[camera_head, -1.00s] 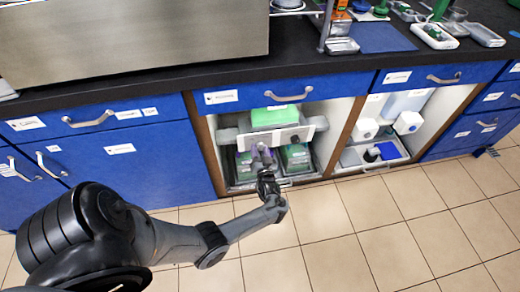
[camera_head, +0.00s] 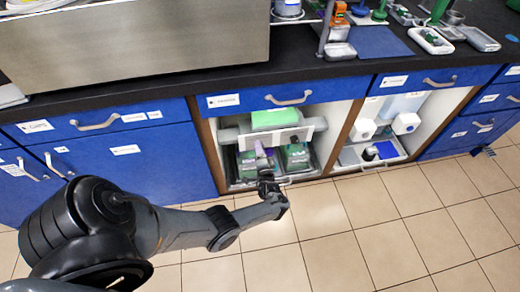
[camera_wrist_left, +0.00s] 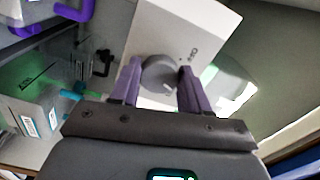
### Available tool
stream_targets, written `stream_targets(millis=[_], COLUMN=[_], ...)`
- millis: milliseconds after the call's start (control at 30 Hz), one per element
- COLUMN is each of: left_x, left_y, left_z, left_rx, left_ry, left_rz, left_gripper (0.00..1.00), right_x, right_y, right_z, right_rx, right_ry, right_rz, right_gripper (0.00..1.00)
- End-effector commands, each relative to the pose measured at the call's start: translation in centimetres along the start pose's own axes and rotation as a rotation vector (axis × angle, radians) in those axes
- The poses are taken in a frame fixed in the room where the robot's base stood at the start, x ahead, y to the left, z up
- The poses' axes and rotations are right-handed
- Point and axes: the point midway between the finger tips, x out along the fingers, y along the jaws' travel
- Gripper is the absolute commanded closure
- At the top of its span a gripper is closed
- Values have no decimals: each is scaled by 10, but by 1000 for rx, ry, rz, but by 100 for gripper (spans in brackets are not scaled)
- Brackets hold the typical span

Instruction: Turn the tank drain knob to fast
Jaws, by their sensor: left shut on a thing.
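The tank drain knob is a round grey knob (camera_wrist_left: 158,74) with a light pointer line, on a white panel (camera_wrist_left: 202,28) with small dark markings beside it. My left gripper (camera_wrist_left: 158,82) is shut on the knob, one purple finger on each side. My right gripper is not in view.
Two clear tanks with green parts stand under the panel, the right one (camera_head: 295,158) plainly visible. A green block (camera_head: 274,118) sits above it. Cabinet walls enclose the gripper closely. The open right cabinet holds white-capped bottles (camera_head: 406,123). The tiled floor (camera_head: 390,225) in front is clear.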

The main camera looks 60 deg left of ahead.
Motion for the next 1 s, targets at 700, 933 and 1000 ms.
stream_targets(millis=[700, 933, 1000], left_x=[0, 0, 0], left_y=[-2, -2, -2], left_z=[0, 0, 0], left_rx=[418, 438, 438], left_ry=[0, 0, -1], left_rz=[1, 0, 0], left_gripper=[85, 85, 85], right_x=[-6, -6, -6], right_y=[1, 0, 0], right_z=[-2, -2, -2], right_rx=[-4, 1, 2], right_ry=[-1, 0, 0], right_rz=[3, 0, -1], right_gripper=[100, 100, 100])
